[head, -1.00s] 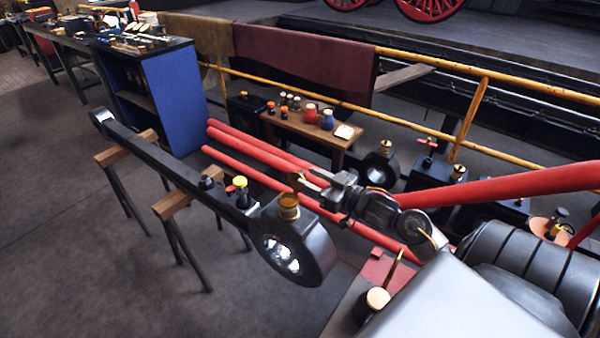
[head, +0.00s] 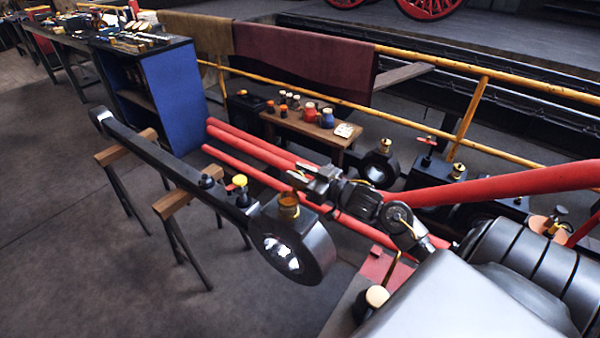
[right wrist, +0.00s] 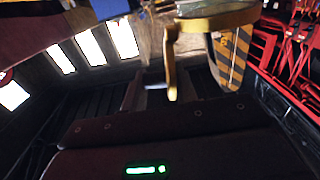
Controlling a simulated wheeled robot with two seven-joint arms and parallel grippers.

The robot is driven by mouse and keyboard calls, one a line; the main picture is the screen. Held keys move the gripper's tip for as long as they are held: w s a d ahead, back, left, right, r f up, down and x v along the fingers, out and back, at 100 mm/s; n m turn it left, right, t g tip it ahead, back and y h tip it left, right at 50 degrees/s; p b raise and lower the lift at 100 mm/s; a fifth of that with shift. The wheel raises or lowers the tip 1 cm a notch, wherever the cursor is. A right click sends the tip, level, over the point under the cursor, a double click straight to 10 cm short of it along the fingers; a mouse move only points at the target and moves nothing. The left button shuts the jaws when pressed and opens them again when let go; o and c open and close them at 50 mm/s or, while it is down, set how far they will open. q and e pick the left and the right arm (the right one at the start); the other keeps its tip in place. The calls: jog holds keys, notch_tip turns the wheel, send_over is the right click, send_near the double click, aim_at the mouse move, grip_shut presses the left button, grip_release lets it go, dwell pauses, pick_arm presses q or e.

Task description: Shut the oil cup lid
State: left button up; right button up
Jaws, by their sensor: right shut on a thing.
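The brass oil cup (head: 288,208) stands on top of the big round end of a black rod (head: 318,245). My right gripper (head: 299,178) comes in from the right, just above and behind the cup. Its jaws are shut on what looks like the cup's lid, which is mostly hidden by the fingers in the head view. In the right wrist view a brass round piece (right wrist: 222,20) with a thin prong hangs just ahead of the gripper body. How far the lid stands open is too small to tell. My left gripper is not in view.
The rod rests on wooden trestles (head: 178,203). A yellow-topped fitting (head: 240,182) stands left of the cup. Red pipes (head: 250,168) run behind the rod. A low wooden table (head: 300,124) with jars stands at the back. The floor at left is clear.

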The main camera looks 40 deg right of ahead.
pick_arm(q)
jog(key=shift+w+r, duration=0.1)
pick_arm(e)
jog(key=shift+a+r+n, duration=0.1)
jog(key=shift+n, duration=0.2)
jog(key=shift+s+a+r+n+p, duration=0.15)
jog(key=shift+a+n+p, duration=0.15)
jog(key=shift+n, duration=0.3)
jog(key=shift+s+a+n, duration=0.1)
jog(key=shift+a+n, duration=0.35)
jog(key=shift+n, duration=0.65)
jog(key=shift+s+a+n, duration=0.1)
jog(key=shift+a+n, duration=0.4)
jog(key=shift+n, duration=0.6)
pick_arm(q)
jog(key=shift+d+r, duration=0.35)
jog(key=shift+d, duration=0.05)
pick_arm(e)
jog(key=shift+a+n, duration=0.15)
jog(key=shift+n, duration=0.25)
jog(key=o, duration=0.8)
